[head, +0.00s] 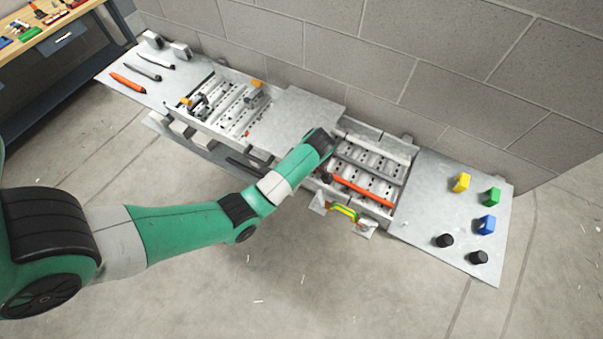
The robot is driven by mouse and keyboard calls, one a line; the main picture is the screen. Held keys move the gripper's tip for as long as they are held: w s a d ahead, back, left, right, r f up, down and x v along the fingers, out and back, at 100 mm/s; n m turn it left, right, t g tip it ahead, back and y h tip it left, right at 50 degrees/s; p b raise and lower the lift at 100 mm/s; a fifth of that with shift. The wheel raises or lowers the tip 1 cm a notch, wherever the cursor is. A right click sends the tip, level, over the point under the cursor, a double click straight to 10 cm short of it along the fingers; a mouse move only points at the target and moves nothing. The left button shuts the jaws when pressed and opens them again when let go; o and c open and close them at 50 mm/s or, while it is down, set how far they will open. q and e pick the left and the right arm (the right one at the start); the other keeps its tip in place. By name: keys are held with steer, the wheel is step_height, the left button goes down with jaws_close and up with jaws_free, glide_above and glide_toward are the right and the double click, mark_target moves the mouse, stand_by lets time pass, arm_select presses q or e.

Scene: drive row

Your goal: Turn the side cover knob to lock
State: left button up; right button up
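A green and grey arm, mine, comes in from the left, so it is my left arm. Its wrist end (320,145) is over the middle of the long metal unit. A small dark part (327,178) shows below the wrist, and I cannot make out fingertips or whether they touch anything. On the unit's front side, just right of and below the wrist, is a small fitting with a green, yellow and red curved band (345,212). A light metal part (366,226) sits at its right end. I cannot clearly make out the knob or its angle. My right gripper is not in view.
A flat grey cover plate (295,119) lies on the unit's middle. An orange-red bar (362,189) runs along the right bay. The right shelf (430,190) holds yellow, green, blue and black knob-like pieces. The left shelf (115,72) holds tools. A block wall stands behind.

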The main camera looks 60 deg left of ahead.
arm_select(q)
jaws_close()
steer(key=shift+m, duration=0.4)
steer(key=m+t, duration=0.1)
steer(key=m, duration=0.1)
steer(key=m+t, duration=0.1)
steer(key=m, duration=0.2)
steer(key=shift+s+m+y, duration=0.2)
steer(key=shift+m+y, duration=0.1)
steer(key=shift+y, duration=0.1)
steer(key=m+t, duration=0.2)
steer(key=m, duration=0.3)
steer(key=shift+s+r, duration=0.1)
steer(key=shift+m+t, duration=0.3)
steer(key=shift+m, duration=0.1)
jaws_free()
